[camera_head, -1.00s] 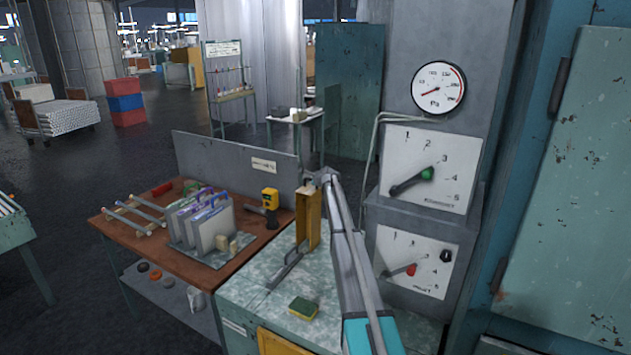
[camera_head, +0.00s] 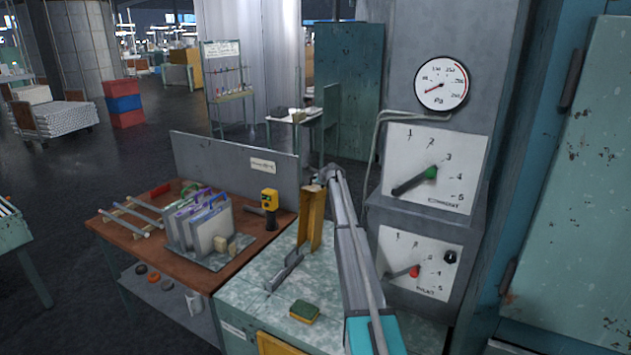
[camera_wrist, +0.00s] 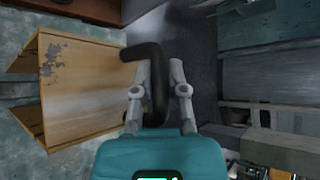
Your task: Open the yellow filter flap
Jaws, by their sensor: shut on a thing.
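The yellow filter flap (camera_head: 314,222) is an upright yellow panel at the back of the speckled green cabinet top, beside my arm. In the wrist view its worn yellow face (camera_wrist: 85,92) fills the left, with angled yellow pieces at its left edge. A dark bent handle (camera_wrist: 156,62) reaches from beside the panel's edge between my fingers. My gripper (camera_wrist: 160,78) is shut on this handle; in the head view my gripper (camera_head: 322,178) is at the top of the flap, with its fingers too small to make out. The flap's exact angle is hard to tell.
A sponge (camera_head: 304,311) and a grey bracket (camera_head: 284,272) lie on the cabinet top (camera_head: 252,293). Dial panels (camera_head: 432,175) stand close on the right. A brown workbench (camera_head: 150,250) with a rack, several plates and a yellow device (camera_head: 270,200) is on the left.

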